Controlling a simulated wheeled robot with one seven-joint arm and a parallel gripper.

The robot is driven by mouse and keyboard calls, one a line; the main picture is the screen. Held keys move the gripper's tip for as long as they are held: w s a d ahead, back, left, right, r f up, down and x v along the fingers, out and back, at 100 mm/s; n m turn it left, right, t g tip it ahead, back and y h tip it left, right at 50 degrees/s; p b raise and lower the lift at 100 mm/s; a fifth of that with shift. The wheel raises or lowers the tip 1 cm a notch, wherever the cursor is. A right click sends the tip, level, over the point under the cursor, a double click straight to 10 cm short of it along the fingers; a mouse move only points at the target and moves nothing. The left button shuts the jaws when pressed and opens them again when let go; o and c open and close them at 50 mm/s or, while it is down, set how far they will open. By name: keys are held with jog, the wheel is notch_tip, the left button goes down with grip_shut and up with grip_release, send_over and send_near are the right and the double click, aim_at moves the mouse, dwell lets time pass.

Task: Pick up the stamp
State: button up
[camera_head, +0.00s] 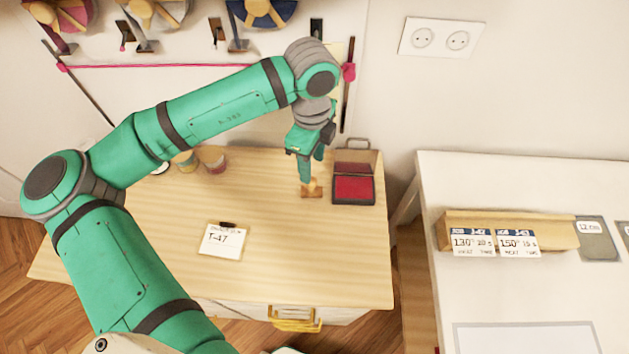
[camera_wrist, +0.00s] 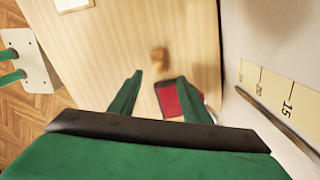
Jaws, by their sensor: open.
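The stamp (camera_head: 313,190) is a small light wooden piece standing on the wooden table (camera_head: 300,255), just left of a red ink pad (camera_head: 353,189). My gripper (camera_head: 311,172) points down over the stamp, and a finger partly covers it in the head view. In the wrist view my gripper (camera_wrist: 162,77) is open and empty, its two green fingers spread apart. The stamp (camera_wrist: 159,58) shows beyond the fingertips, roughly in line with the gap between them. I cannot tell whether a finger touches it.
The ink pad's open lid (camera_head: 355,169) stands behind it. A card on a clipboard (camera_head: 222,240) lies at the front left, and small jars (camera_head: 215,162) stand at the back. A white table (camera_head: 500,290) with a wooden label holder (camera_head: 508,232) is at right. The table's front middle is clear.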

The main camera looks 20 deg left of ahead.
aim_at(311, 187)
notch_tip(311, 187, down, 3)
jog(key=shift+s+r, duration=0.1)
jog(key=shift+s, duration=0.05)
jog(key=shift+a+f, duration=0.1)
jog(key=shift+f, duration=2.6)
jog(key=c, duration=1.1)
